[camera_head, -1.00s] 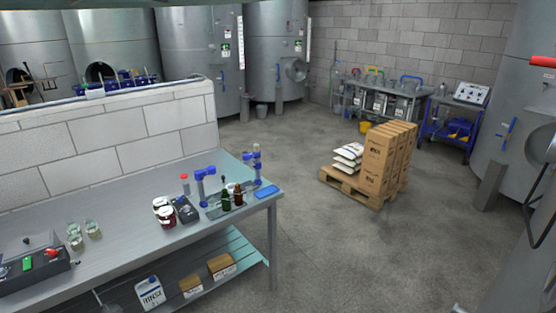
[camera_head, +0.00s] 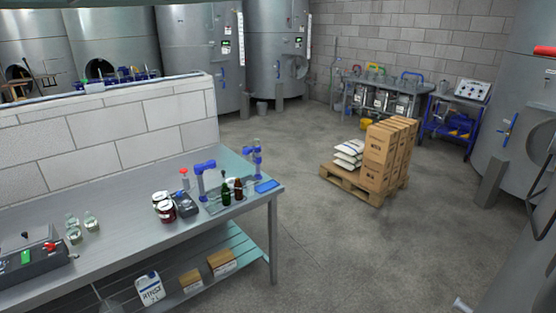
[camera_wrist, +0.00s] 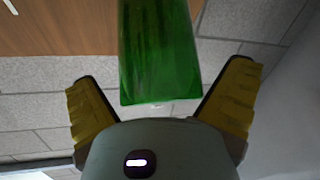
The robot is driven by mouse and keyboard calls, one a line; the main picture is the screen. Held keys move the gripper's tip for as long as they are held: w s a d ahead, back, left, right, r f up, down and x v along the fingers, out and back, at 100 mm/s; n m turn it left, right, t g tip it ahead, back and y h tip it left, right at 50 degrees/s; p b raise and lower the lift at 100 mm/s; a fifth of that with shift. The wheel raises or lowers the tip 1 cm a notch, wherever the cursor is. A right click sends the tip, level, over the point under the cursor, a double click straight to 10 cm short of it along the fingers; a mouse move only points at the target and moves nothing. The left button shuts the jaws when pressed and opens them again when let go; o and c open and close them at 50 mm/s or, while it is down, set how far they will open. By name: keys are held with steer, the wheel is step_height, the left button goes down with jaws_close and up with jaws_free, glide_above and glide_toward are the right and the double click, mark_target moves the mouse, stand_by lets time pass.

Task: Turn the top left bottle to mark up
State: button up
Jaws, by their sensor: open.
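A green bottle (camera_wrist: 160,55) shows in the wrist view, hanging into the picture from the top edge to between my two fingers. Its near end is flat, and I see no mark on it; the rest is cut off by the frame. My gripper (camera_wrist: 165,76) is open, its yellow-padded fingers apart on the left and right of the bottle with clear gaps on both sides. A brown wood-like panel (camera_wrist: 60,28) lies behind the bottle. I cannot make out this bottle or my gripper in the head view.
In the head view, a steel bench (camera_head: 125,220) at left carries jars (camera_head: 164,207), small dark bottles (camera_head: 226,193) and instruments. A pallet (camera_head: 348,187) with cartons and sacks stands mid-floor. Steel tanks (camera_head: 200,50) line the back. The concrete floor between is clear.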

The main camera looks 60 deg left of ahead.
steer(key=m+g, duration=0.1)
steer(key=m, duration=0.1)
steer(key=m+g+b, duration=0.1)
steer(key=m+g+h+b, duration=0.1)
steer(key=m, duration=0.1)
steer(key=shift+f+m+g, duration=0.25)
steer(key=shift+m+g, duration=0.05)
steer(key=m+g+b, duration=0.1)
steer(key=m, duration=0.1)
steer(key=m+g, duration=0.1)
steer(key=m, duration=0.1)
steer(key=shift+w+r+g+b, duration=0.1)
steer(key=shift+r+g+b, duration=0.1)
steer(key=shift+g+b, duration=0.2)
steer(key=shift+w+a, duration=0.1)
steer(key=shift+a, duration=1.45)
steer(key=a+p, duration=0.2)
steer(key=a, duration=1)
steer(key=w+r+n+t+h+p, duration=0.25)
steer(key=w+r+t+p, duration=0.25)
steer(key=w+r+t, duration=0.3)
steer(key=w+a+r+n+t+y+p, duration=0.1)
steer(key=w+a+r+n+t+p, duration=0.3)
steer(key=a+r+t, duration=0.4)
steer(key=w+r+t+p, duration=0.1)
steer(key=w+r, duration=0.1)
steer(key=shift+w+p, duration=0.4)
steer(key=shift+a, duration=0.1)
